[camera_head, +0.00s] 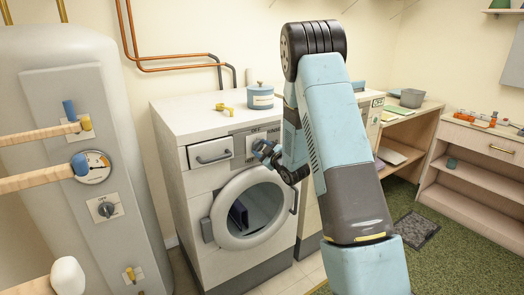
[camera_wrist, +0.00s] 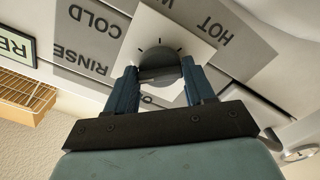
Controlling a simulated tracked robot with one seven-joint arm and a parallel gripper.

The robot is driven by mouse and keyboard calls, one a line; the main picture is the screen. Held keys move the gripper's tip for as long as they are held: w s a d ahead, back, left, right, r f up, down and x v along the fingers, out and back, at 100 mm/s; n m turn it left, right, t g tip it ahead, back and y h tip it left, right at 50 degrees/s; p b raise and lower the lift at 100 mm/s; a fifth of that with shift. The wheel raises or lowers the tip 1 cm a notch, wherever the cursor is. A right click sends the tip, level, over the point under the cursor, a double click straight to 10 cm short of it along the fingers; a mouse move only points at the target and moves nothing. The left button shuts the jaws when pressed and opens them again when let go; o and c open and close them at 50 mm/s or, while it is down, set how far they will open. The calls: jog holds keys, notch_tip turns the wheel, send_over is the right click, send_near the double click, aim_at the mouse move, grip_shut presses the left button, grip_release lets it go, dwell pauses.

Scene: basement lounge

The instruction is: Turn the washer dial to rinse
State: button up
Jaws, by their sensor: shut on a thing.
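The white washer (camera_head: 181,171) stands against the back wall, its round door shut. Its dark round dial (camera_wrist: 158,57) sits on a pale square plate in the wrist view. My gripper (camera_wrist: 160,70) is shut on the dial, one blue finger on each side. I cannot tell where the dial points.
A yellow item (camera_head: 224,109) and a blue-and-white canister (camera_head: 260,96) stand on the washer top. A desk and a low shelf (camera_head: 470,160) are at right. Green carpet (camera_head: 450,250) is open at front right.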

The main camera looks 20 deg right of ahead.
jog(key=o, duration=1)
jog(key=shift+o, duration=0.2)
jog(key=shift+s, duration=0.15)
jog(key=v, duration=1.3)
jog(key=shift+s, duration=0.25)
jog(key=shift+w+d, duration=0.1)
jog(key=s+r+m+g+h, duration=0.55)
jog(key=s+r+m, duration=0.2)
jog(key=r, duration=0.65)
jog(key=s+a+r+m+g, duration=0.1)
jog(key=s+r+g, duration=0.1)
jog(key=s, duration=0.7)
jog(key=s+a+r+m+g, duration=0.1)
jog(key=s+a+r+g, duration=0.1)
jog(key=s, duration=0.7)
jog(key=s+a+r+m+g, duration=0.2)
jog(key=s, duration=0.8)
jog(key=shift+a, duration=0.15)
